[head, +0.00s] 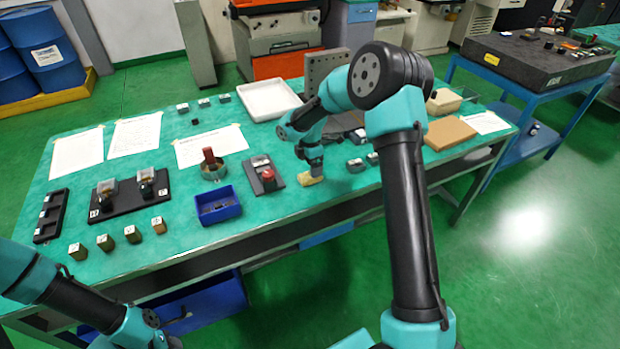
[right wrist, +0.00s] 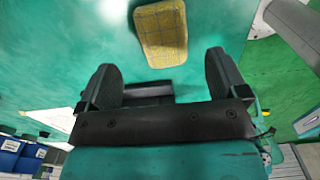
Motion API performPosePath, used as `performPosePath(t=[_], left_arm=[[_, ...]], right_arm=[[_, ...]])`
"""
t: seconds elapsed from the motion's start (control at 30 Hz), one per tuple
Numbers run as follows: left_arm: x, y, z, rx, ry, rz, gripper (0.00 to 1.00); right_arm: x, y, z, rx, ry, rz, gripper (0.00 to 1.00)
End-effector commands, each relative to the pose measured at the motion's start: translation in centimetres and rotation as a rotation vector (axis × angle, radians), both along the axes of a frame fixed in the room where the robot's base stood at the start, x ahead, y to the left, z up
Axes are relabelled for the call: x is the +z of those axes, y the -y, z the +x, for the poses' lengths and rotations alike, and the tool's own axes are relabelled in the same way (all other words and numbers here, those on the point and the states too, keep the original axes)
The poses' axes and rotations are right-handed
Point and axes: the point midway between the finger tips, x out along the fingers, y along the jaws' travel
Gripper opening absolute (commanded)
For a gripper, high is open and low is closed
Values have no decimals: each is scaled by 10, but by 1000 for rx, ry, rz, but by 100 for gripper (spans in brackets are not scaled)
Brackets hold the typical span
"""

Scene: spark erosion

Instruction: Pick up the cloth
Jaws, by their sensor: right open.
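The cloth (head: 310,180) is a small folded yellow pad lying on the green table (head: 240,205), near its front edge. In the right wrist view the cloth (right wrist: 162,33) has a faint check pattern and lies just beyond my open fingers. My right gripper (head: 314,168) points down close above the cloth. In the right wrist view the two fingers of this gripper (right wrist: 162,75) are spread with nothing between them, and the cloth shows apart from them. My left arm shows at the lower left of the head view, but its gripper is not visible.
Left of the cloth are a dark plate with a red-topped part (head: 267,177) and a blue bin (head: 217,206). Small metal blocks (head: 356,165) stand to the right. A white tray (head: 268,100) and an upright grey plate (head: 326,66) are behind. A brown board (head: 449,134) lies farther right.

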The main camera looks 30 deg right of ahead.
Motion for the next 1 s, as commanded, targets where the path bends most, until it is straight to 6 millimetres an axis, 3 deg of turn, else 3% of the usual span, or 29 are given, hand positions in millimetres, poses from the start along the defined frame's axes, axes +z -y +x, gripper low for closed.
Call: performPosePath(t=[0.27,0.7,1.0], left_arm=[[0,0,0,0,0,0,43],[0,0,0,0,0,0,43],[0,0,0,0,0,0,43]], right_arm=[[-2,0,0,0,-1,0,92],[-50,-1,-5,0,-2,0,92],[-51,-1,-4,0,0,0,92]])
